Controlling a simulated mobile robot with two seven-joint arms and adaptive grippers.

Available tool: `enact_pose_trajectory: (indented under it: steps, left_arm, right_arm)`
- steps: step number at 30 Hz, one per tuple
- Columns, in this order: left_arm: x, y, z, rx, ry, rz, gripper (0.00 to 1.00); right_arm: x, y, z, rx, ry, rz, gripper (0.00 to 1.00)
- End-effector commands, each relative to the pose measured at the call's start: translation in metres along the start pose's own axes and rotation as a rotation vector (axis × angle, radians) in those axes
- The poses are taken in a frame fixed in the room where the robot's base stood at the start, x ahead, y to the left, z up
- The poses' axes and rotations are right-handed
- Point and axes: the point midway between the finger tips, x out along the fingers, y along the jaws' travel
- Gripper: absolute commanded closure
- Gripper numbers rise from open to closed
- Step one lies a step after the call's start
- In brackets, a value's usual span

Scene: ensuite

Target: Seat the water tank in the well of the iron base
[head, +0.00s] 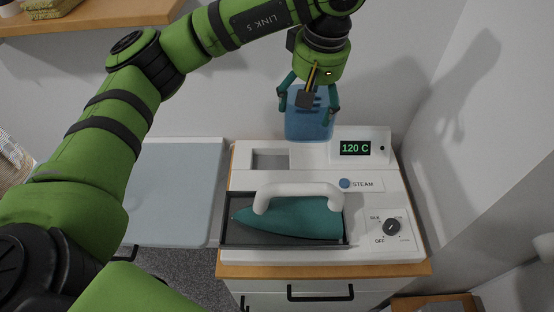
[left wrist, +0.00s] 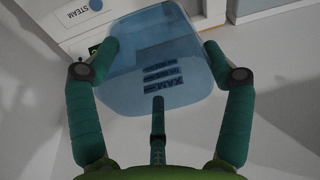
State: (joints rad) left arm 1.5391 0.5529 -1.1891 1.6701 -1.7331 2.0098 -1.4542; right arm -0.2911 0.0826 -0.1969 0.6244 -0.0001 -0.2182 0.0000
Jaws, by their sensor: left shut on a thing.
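The water tank (head: 308,124) is a translucent blue box. My left gripper (head: 308,105) is shut on it from above and holds it at the back of the white iron base (head: 300,180). In the head view the tank appears to the right of the rectangular grey well (head: 270,160), which looks empty. I cannot tell exactly how high the tank is above the base. In the left wrist view the tank (left wrist: 165,50) sits between the fingers (left wrist: 154,60), with dark markings on its face. My right gripper is not in view.
A teal iron (head: 290,219) with a white handle lies in the dark tray in front of the well. A display (head: 355,148) reading 120 C stands at the back right. A knob (head: 391,227) is at front right. Walls are close behind and right. A pale blue board (head: 175,190) lies left.

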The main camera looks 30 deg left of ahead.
Motion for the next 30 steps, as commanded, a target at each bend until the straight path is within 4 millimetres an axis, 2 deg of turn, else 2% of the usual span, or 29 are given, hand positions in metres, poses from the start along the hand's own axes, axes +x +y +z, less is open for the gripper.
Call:
enact_pose_trajectory:
  steps: [1,7,12,17,22,30]
  left_arm:
    - [0.023,0.001,0.004,0.001,-0.003,0.001,0.76]
    - [0.077,0.004,0.013,0.000,-0.002,0.002,0.76]
    - [0.104,0.005,0.017,-0.001,0.001,0.004,0.76]
    - [0.120,-0.004,0.004,-0.006,-0.002,0.002,0.76]
    - [0.145,-0.024,-0.026,-0.009,-0.004,-0.002,0.76]
    - [0.184,-0.046,-0.064,-0.005,0.000,0.002,0.76]
  right_arm:
    - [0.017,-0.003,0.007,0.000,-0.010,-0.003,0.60]
    - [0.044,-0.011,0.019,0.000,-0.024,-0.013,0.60]
    - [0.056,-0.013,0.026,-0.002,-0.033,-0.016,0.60]
    - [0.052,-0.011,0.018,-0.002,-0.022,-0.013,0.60]
    - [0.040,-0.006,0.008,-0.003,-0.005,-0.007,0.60]
    - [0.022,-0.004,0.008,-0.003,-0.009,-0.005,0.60]
